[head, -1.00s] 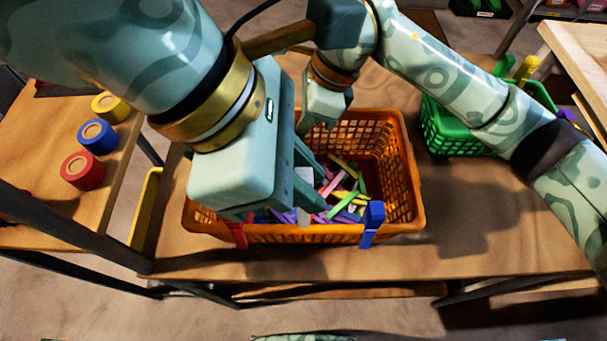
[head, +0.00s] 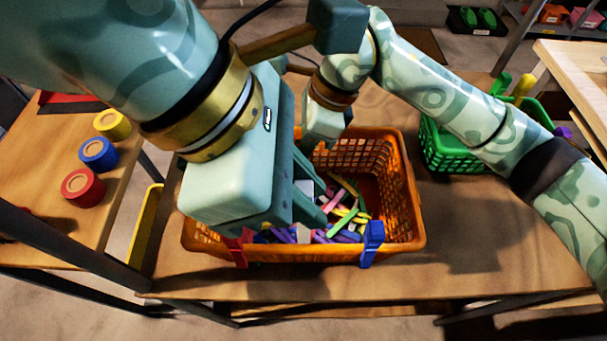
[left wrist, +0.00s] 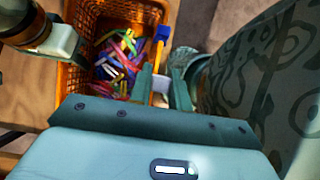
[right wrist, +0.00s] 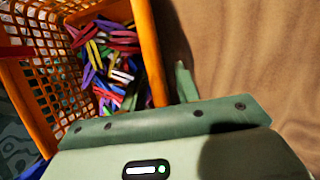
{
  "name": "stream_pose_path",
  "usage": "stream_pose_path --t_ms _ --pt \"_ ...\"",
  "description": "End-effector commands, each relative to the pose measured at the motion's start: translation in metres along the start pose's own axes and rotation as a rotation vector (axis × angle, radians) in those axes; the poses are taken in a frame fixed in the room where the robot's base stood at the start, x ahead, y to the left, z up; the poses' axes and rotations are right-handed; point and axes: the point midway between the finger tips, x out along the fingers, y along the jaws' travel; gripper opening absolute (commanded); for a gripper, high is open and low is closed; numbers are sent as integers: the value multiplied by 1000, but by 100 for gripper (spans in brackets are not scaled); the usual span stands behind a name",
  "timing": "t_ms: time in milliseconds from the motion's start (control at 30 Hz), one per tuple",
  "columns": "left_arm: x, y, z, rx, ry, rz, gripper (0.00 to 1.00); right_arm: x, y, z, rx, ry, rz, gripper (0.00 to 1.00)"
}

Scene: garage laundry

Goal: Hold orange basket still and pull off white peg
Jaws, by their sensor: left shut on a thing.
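The orange basket (head: 408,205) stands on the wooden table, filled with several coloured pegs (head: 345,210). A red peg (head: 238,250) and a blue peg (head: 372,246) clip its front rim. My left gripper (head: 308,215) is at the front rim between them, shut on the white peg (left wrist: 160,99), which shows between its fingers in the left wrist view. A pale end (head: 303,233) shows beside the fingers; I cannot tell whether the peg still touches the rim. My right gripper (right wrist: 160,88) straddles another rim, a finger on each side; its grip is unclear. The left hand hides part of the basket.
A green basket (head: 448,158) with several pegs stands right of the orange one, partly behind my right arm. Red (head: 83,187), blue (head: 98,153) and yellow (head: 113,124) round blocks sit on the left table. The front right tabletop is clear.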

Motion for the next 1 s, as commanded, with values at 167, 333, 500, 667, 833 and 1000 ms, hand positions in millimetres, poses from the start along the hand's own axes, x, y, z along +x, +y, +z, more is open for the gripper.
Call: stream_pose_path --t_ms 167,333,500,667,833,1000 --pt "0 0 0 0 0 0 0 0 0 0 0 0 0 31" --pt "0 0 0 0 0 0 0 -7 -1 0 0 0 -2 31" --pt "0 0 0 0 0 0 0 -39 -2 0 0 1 -6 31" --pt "0 0 0 0 0 0 0 -77 -2 0 0 1 -5 31" --pt "0 0 0 0 0 0 0 -107 -1 0 2 1 -3 31" --pt "0 0 0 0 0 0 0 -119 -1 0 1 0 -1 31"
